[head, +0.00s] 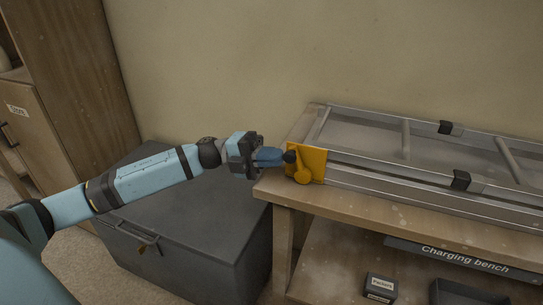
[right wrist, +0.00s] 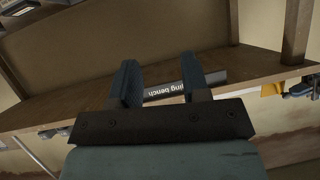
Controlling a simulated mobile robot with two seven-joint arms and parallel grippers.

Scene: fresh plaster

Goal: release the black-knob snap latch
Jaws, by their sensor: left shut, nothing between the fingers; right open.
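The snap latch is an orange-yellow plate (head: 315,163) at the near left end of a metal frame on the bench. It has a yellow lever with a rounded end (head: 303,178). A round black knob (head: 290,156) sits at its upper left. My left gripper (head: 280,156) is shut and empty, its blue fingertips at the knob's left side; I cannot tell whether they touch it. In the right wrist view my right gripper (right wrist: 160,75) is open and empty, facing the bench's shelf. A small yellow patch (right wrist: 271,89), likely the latch, shows at the right there.
The metal frame (head: 365,172) with black clips (head: 461,180) lies along the wooden bench (head: 420,212). A "Charging bench" label (head: 465,258) is on the bench. Below are a small labelled box (head: 380,287) and a dark tray (head: 465,293). A dark chest (head: 190,225) stands under my left arm.

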